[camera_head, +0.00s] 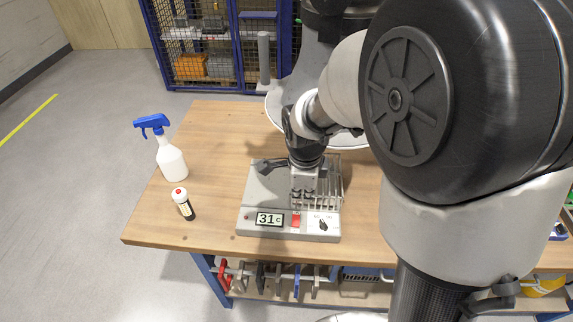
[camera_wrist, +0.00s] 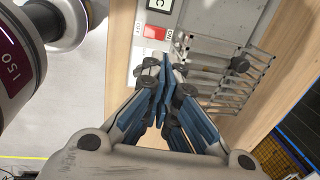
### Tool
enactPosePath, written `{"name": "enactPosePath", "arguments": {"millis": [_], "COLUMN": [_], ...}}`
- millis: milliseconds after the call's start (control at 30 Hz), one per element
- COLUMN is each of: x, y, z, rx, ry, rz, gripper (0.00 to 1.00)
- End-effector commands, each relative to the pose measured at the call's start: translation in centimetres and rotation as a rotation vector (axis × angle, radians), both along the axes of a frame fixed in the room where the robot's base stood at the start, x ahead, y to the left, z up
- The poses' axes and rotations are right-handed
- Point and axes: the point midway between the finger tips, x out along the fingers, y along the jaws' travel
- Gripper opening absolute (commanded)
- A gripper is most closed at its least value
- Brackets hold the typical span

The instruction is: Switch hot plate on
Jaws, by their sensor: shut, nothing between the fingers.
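The hot plate (camera_head: 260,190) is a light grey box on the wooden table, with a display (camera_head: 269,219) reading 31 C. A red switch (camera_head: 296,220) sits right of the display and a black knob (camera_head: 323,225) further right. My gripper (camera_head: 302,196) is shut and empty, pointing down over the hot plate just behind the switch. In the wrist view, the closed fingertips (camera_wrist: 163,68) lie just below the red switch (camera_wrist: 155,32) in the picture. I cannot tell whether they touch the housing.
A wire rack (camera_head: 330,190) stands at the hot plate's right, close beside my gripper. The table's front edge is just before the hot plate.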

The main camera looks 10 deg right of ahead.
Motion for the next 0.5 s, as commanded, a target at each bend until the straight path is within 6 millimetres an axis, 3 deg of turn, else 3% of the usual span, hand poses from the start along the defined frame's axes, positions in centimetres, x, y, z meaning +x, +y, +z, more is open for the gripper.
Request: {"name": "enactPosePath", "arguments": {"millis": [33,200,500], "x": [0.1,0.7,1.6], "y": [-0.1,-0.3,-0.6], "z": [-1.6,-5.3,-10.3], "rx": [-0.001,0.000,0.001], "ry": [0.004,0.004,0.002], "rz": [0.000,0.000,0.000], "gripper": [0.00,0.00,0.00]}}
